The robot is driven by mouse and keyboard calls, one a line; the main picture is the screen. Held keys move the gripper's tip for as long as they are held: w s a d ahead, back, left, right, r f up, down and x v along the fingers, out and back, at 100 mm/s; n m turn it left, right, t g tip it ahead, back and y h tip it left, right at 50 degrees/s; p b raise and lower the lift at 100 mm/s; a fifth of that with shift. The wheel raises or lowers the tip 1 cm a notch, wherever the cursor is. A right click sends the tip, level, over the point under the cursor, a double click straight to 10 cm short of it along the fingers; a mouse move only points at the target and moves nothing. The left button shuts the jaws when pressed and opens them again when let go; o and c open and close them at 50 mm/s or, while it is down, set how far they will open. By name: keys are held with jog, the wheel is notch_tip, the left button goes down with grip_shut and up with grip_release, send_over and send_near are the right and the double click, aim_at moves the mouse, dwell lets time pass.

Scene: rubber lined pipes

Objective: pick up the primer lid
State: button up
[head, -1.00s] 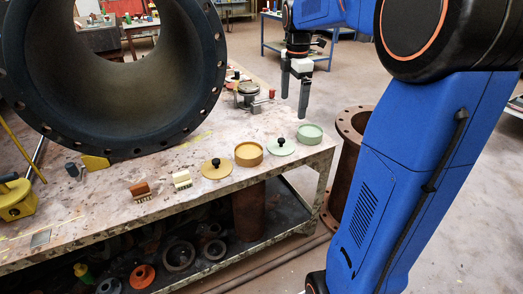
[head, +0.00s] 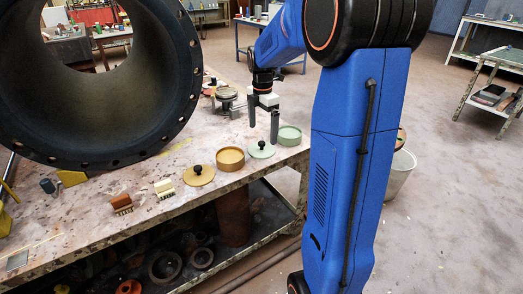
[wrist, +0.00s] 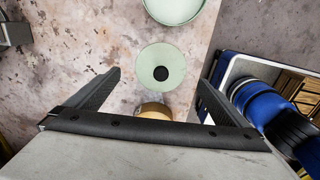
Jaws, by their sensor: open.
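Two round lids with black knobs lie on the bench, a pale green one (head: 261,151) and an ochre one (head: 199,176); no marking shows which is the primer lid. The green lid also shows in the wrist view (wrist: 148,62), flat, with its knob roughly midway between my fingertips. My gripper (head: 263,127) is open and empty, pointing down above the green lid, apart from it. In the wrist view its fingers (wrist: 159,79) spread on either side of the lid.
A green open tin (head: 289,136) stands right of the green lid, near the bench end. An ochre tin (head: 230,158) stands left of it. Two brushes (head: 121,203) (head: 164,188) lie farther left. A big flanged pipe (head: 180,120) fills the bench's back left.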

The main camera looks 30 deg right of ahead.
aim_at(262, 142)
jog(key=shift+s+a+f, duration=0.1)
jog(key=shift+a+f, duration=0.05)
jog(key=shift+f, duration=1.5)
jog(key=shift+a+f, duration=0.1)
jog(key=shift+f, duration=1.5)
jog(key=c, duration=0.9)
